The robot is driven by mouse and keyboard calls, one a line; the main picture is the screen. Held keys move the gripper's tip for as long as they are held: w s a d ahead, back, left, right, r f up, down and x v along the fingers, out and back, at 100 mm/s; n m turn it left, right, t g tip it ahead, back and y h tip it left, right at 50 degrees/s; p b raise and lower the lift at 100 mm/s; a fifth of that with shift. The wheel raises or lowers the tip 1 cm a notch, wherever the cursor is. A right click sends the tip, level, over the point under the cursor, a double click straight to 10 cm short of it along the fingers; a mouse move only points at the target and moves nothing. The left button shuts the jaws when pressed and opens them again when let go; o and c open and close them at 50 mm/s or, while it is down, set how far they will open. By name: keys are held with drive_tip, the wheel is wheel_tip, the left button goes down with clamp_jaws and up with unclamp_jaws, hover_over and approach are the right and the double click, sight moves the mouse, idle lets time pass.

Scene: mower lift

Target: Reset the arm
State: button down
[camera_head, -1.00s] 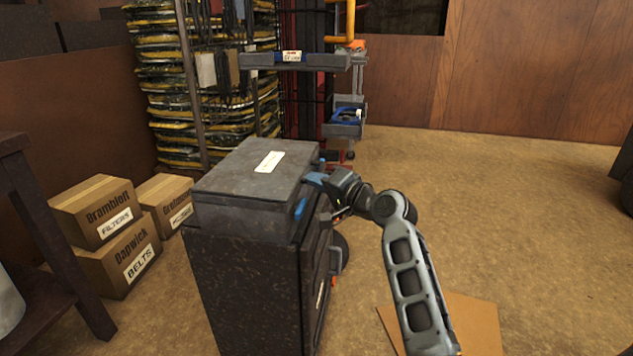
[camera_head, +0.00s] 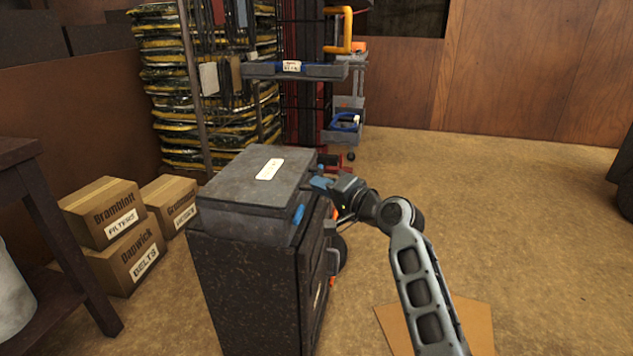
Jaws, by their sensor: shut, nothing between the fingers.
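My arm (camera_head: 423,290) reaches up from the bottom of the head view and bends left at the elbow. My gripper (camera_head: 316,184) is at the right edge of the dark cabinet's grey top box (camera_head: 245,205). It is shut with nothing held. I cannot tell whether its tips touch the box. The box lid is closed and carries a white label (camera_head: 270,169). A blue latch (camera_head: 298,214) shows on the box's right side.
The dark cabinet (camera_head: 245,290) stands left of my arm. Several cardboard boxes (camera_head: 135,262) and a dark table (camera_head: 65,250) are at left. A rack with trays (camera_head: 295,70) stands behind. A flat cardboard sheet (camera_head: 470,320) lies under my arm.

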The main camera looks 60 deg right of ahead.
drive_tip(key=v, duration=0.7)
drive_tip(key=shift+a+f, duration=0.1)
drive_tip(key=shift+f, duration=0.05)
drive_tip(key=s+a+f+n+g+y, duration=0.1)
drive_tip(key=s+a+f+n, duration=0.25)
drive_tip(key=s+a, duration=0.4)
drive_tip(key=s+a+f+n, duration=0.2)
drive_tip(key=s+a+n, duration=0.35)
drive_tip(key=a, duration=0.35)
drive_tip(key=s+a+f+n+g+y, duration=0.1)
drive_tip(key=s+a+f+n, duration=0.2)
drive_tip(key=s+a, duration=0.45)
drive_tip(key=s+a+r+n+y, duration=0.2)
drive_tip(key=s+a+r+n, duration=0.2)
drive_tip(key=s+a, duration=0.25)
wheel_tip(320, 180, up, 16)
drive_tip(key=a+p, duration=0.1)
drive_tip(key=p, duration=1.5)
drive_tip(key=shift+a+n+t+y, duration=0.25)
drive_tip(key=shift+n+t+y, duration=0.05)
drive_tip(key=shift+n, duration=0.1)
drive_tip(key=c, duration=1.8)
unclamp_jaws()
